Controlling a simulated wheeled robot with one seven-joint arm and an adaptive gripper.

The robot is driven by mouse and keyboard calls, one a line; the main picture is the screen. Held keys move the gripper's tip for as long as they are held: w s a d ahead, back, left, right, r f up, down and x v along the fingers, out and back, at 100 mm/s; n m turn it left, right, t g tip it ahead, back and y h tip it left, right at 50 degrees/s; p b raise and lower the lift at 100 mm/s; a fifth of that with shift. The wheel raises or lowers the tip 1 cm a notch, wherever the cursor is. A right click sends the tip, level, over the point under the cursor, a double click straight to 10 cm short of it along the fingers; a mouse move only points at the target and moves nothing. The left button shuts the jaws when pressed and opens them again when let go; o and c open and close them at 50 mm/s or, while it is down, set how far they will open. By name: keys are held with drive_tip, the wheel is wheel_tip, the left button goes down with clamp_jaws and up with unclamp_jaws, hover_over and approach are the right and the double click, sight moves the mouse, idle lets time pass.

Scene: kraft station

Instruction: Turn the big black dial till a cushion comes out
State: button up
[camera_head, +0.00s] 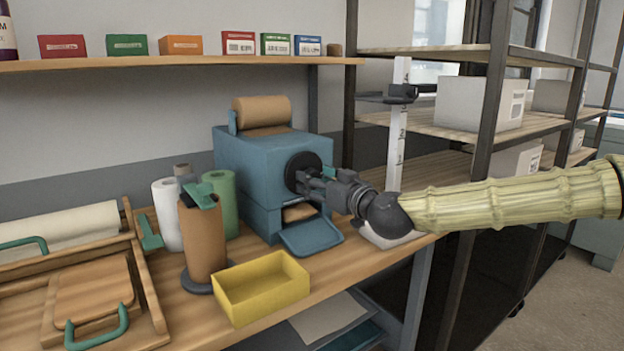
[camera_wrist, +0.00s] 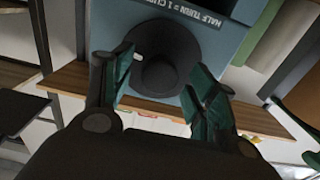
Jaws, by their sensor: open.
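The big black dial (camera_head: 301,161) is on the front of a blue machine (camera_head: 240,165). In the wrist view the dial (camera_wrist: 165,62) is a round black disc with a raised knob in its middle and a small white mark on the left. My gripper (camera_head: 313,178) is open in front of the dial. In the wrist view its green-padded fingers (camera_wrist: 160,78) are on either side of the knob; I cannot tell whether they touch it. Brown paper (camera_head: 298,212) shows in the outlet below the dial, above a blue chute (camera_head: 311,236).
A label (camera_wrist: 178,22) reading "HALF TURN = 1 CU…" is partly cut off. A brown roll (camera_head: 262,110) tops the machine. A yellow bin (camera_head: 262,287) and a brown cylinder (camera_head: 204,240) stand left of the chute. A white post (camera_head: 396,130) and shelving are at right.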

drive_tip(key=shift+x, duration=1.15)
drive_tip(key=shift+c, duration=0.2)
drive_tip(key=c, duration=1)
